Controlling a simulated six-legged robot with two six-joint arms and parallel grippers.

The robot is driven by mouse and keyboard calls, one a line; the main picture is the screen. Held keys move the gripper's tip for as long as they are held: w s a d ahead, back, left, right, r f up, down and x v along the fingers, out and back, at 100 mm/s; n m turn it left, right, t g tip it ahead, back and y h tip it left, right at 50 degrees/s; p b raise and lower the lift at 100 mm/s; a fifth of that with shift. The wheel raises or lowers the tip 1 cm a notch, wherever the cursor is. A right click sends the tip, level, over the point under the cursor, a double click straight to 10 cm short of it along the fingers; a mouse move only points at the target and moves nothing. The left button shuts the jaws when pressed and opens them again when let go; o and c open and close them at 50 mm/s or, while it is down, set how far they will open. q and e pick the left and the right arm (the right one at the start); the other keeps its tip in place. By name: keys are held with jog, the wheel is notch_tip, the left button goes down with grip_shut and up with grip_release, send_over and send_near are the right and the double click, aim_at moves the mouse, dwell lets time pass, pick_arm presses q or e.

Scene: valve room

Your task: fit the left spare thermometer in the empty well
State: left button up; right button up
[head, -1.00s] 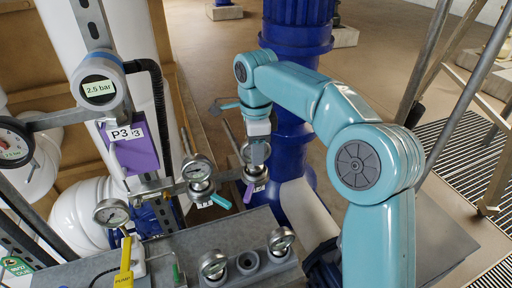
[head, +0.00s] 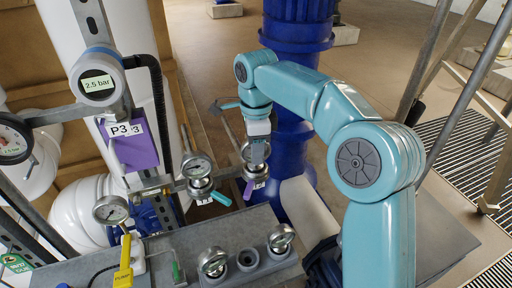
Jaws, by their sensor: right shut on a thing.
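A grey block (head: 246,271) on the bench carries a round dial instrument at its left end (head: 212,261) and another at its right end (head: 281,237). An open round hole (head: 247,258) lies between them. I cannot read which are the spare thermometers. My right gripper (head: 257,158) points down at a dial gauge (head: 245,153) above a purple lever (head: 249,189). It is shut and appears to hold this gauge, but the gripper hides part of it and the contact is unclear. My left gripper is not in view.
Beside it stands a gauge (head: 196,167) with a teal lever (head: 220,198). Another gauge (head: 110,209) and a yellow tag (head: 124,266) are at left. A display (head: 97,84) and a purple P3 plate (head: 135,147) hang above. A blue column (head: 297,40) rises behind my right arm.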

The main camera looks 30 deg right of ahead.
jog(key=o, duration=1)
jog(key=shift+c, duration=0.2)
jog(key=shift+r, duration=0.1)
notch_tip(320, 180, up, 12)
jog(key=p, duration=0.3)
jog(key=shift+f, duration=0.2)
jog(key=shift+r, duration=0.15)
